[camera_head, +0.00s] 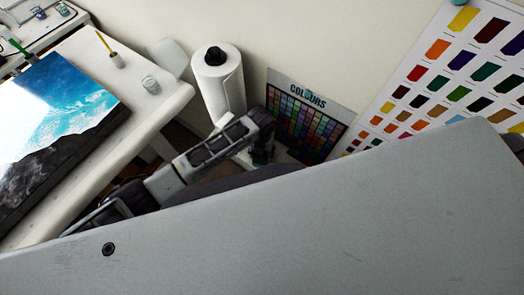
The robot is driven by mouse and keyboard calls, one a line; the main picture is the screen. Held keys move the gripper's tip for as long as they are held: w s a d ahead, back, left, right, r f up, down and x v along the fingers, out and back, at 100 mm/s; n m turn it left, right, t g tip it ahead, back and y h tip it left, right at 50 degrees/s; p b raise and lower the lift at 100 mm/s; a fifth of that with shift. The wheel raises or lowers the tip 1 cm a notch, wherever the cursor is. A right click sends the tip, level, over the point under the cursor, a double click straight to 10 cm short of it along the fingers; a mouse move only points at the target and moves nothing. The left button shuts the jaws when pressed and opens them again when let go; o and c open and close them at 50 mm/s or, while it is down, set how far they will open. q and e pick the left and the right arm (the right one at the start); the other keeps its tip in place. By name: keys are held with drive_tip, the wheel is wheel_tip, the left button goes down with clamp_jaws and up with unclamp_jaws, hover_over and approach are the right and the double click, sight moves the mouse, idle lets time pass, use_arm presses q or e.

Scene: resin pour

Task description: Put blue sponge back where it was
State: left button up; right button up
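No blue sponge can be made out in the head view. A segmented grey and black arm part of mine (205,155) runs from the lower left up toward the paper roll. I cannot tell which arm it belongs to. No gripper fingertips show. A large grey panel close to the camera hides the whole lower part of the view.
A white table (165,105) at the left holds a blue and black seascape panel (55,115), a small glass (151,84) and a brush in a holder (117,60). A paper towel roll (218,85) stands beside a colour chart (303,115). A larger swatch chart (410,75) is at right.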

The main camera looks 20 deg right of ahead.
use_arm(q)
drive_tip(key=shift+w+d+f, duration=0.1)
drive_tip(key=shift+d+f, duration=0.05)
drive_tip(key=shift+f, duration=0.2)
drive_tip(key=o, duration=0.9)
drive_tip(key=shift+r, duration=0.1)
wheel_tip(320, 180, up, 12)
idle(0.5)
idle(0.4)
